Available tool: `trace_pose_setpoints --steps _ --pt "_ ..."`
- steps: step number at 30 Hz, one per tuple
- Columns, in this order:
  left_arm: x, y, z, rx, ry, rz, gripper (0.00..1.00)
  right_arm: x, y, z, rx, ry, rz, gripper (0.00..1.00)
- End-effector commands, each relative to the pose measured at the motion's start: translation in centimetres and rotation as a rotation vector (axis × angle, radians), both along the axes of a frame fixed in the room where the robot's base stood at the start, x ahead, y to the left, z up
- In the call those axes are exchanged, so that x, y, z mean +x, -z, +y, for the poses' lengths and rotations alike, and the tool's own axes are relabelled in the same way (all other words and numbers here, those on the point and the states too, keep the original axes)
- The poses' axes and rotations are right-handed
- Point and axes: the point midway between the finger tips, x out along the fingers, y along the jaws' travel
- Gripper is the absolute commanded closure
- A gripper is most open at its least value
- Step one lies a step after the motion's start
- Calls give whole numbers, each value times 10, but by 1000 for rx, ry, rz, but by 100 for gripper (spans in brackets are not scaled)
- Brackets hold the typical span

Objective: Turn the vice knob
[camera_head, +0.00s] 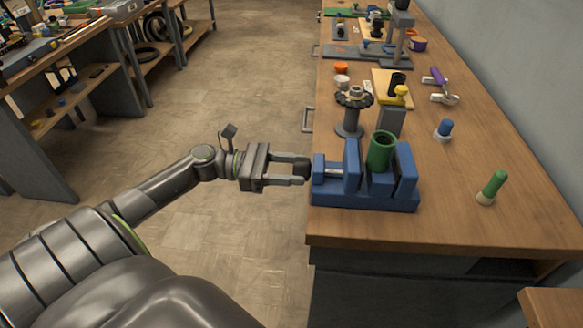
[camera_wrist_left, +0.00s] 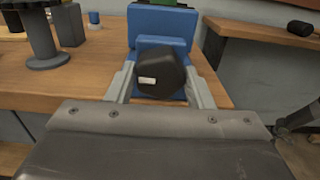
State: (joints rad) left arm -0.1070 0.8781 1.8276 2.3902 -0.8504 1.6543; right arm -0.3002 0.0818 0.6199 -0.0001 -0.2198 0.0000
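The blue vice (camera_head: 365,195) stands at the near left corner of the workbench, with a green cylinder (camera_head: 381,151) between its jaws. Its black knob (camera_wrist_left: 161,75) faces my left gripper and carries a small white mark. My left gripper (camera_head: 300,172) reaches in from the left, level with the knob. In the left wrist view its two fingers (camera_wrist_left: 162,84) lie on either side of the knob. Whether both fingers press on it is not clear. In the head view the gripper partly hides the knob.
A green-handled piece (camera_head: 492,187) and a blue-topped piece (camera_head: 444,130) stand to the right. Open floor (camera_head: 245,90) lies left of the workbench (camera_head: 480,225).

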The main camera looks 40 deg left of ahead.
Motion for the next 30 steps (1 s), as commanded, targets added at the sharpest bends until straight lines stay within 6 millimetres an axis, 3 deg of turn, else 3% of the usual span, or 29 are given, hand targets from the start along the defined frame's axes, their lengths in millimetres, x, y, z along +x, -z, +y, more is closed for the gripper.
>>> trace_pose_setpoints --steps 4,17,30 --pt "0 0 0 0 -1 0 76 0 0 1 1 0 -1 64" --pt "0 -2 0 52 -1 -91 76 1 -8 3 4 1 -1 64" --pt "0 -2 0 254 1 -418 76 1 -24 3 4 0 -1 64"
